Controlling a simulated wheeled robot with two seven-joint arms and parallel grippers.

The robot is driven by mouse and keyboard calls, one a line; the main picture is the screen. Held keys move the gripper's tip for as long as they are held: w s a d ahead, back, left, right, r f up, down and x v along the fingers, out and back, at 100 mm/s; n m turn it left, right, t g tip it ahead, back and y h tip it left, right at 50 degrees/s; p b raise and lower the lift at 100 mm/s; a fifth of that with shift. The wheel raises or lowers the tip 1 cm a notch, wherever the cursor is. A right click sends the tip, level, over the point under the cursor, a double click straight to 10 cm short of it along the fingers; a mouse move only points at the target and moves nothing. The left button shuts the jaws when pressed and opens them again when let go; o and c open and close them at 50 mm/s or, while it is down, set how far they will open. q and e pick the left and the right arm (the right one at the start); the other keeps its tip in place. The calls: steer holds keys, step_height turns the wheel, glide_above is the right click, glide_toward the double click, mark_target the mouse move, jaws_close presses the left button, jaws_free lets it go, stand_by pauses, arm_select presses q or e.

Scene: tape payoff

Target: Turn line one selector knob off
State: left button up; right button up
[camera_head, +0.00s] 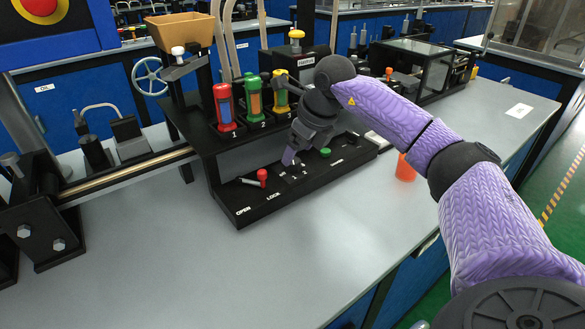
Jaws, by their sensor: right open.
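The black control panel (245,207) lies on the grey bench, with OPEN and LOCK in white at its near left end. My right gripper (289,160) reaches down over the panel's middle, close to small white markings. Its jaws are open, and its tips look at or just above the panel; contact cannot be told. The line one selector knob cannot be made out clearly; the gripper may hide it. A red-tipped lever (262,176) sits left of the gripper, and a green knob (325,152) sits right of it. My left gripper is not in view.
Red (224,106), green (253,97) and yellow (280,91) cylinders, numbered 1 to 3, stand behind the panel. An orange cup (405,168) stands right of the panel, beside my right arm. The bench front (290,265) is clear.

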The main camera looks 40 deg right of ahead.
mark_target(294, 161)
steer(key=b+x, duration=0.1)
steer(key=x, duration=0.2)
steer(key=shift+f, duration=0.2)
steer(key=shift+r, duration=0.1)
jaws_close()
